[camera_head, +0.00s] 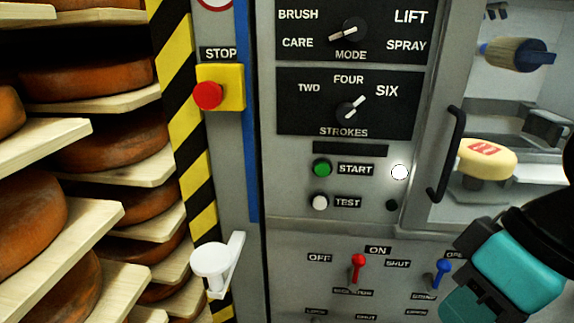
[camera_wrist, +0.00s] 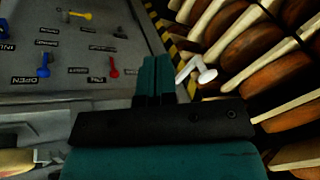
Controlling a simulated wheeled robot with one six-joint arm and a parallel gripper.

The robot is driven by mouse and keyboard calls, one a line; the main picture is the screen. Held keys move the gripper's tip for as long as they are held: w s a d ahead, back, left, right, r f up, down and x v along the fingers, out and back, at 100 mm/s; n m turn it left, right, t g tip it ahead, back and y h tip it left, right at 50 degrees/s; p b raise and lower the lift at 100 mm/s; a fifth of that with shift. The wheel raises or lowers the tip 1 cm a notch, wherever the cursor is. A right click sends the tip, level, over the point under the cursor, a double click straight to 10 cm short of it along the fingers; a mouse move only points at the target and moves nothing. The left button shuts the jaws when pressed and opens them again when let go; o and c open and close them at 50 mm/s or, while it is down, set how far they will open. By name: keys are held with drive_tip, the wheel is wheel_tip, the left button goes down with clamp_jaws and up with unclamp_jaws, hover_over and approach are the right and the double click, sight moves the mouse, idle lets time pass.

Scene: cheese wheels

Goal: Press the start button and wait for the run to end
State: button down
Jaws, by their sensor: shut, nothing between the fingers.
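The green start button (camera_head: 322,168) sits on the grey control panel (camera_head: 290,240) in the head view, left of its START label. A white test button (camera_head: 320,202) is just below it. A white round lamp (camera_head: 399,172) is to the right of the START label, with a small dark one (camera_head: 391,205) below. My gripper (camera_wrist: 154,62) is shut and empty in the wrist view, its teal fingers together. In the head view my gripper is at the lower right, below and right of the start button and apart from it. The start button is not visible in the wrist view.
A red stop button (camera_head: 208,95) on a yellow box and a white bracket (camera_head: 217,262) stick out left of the panel. A black door handle (camera_head: 446,155), a red lever (camera_head: 358,266) and a blue lever (camera_head: 441,271) also protrude. Cheese shelves (camera_head: 120,180) stand at the left.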

drive_tip(key=shift+w+r, duration=0.1)
drive_tip(key=w+a+r+m+t+y+p, duration=0.3)
drive_tip(key=w+a+m+t+y+p, duration=0.15)
drive_tip(key=w+a+m+p, duration=1.1)
drive_tip(key=f+m+t+p, duration=0.1)
drive_tip(key=m+t+p, duration=0.1)
drive_tip(key=p, duration=0.3)
drive_tip(key=d+f+m+t+p, duration=0.1)
drive_tip(key=p, duration=0.4)
drive_tip(key=d+f+m+t+p, duration=0.1)
drive_tip(key=f+m+t+p, duration=0.1)
drive_tip(key=p, duration=0.3)
drive_tip(key=shift+w+m+t+h, duration=0.2)
drive_tip(key=shift+m+t+h, duration=0.15)
drive_tip(key=shift+w+a, duration=0.1)
drive_tip(key=shift+w, duration=0.05)
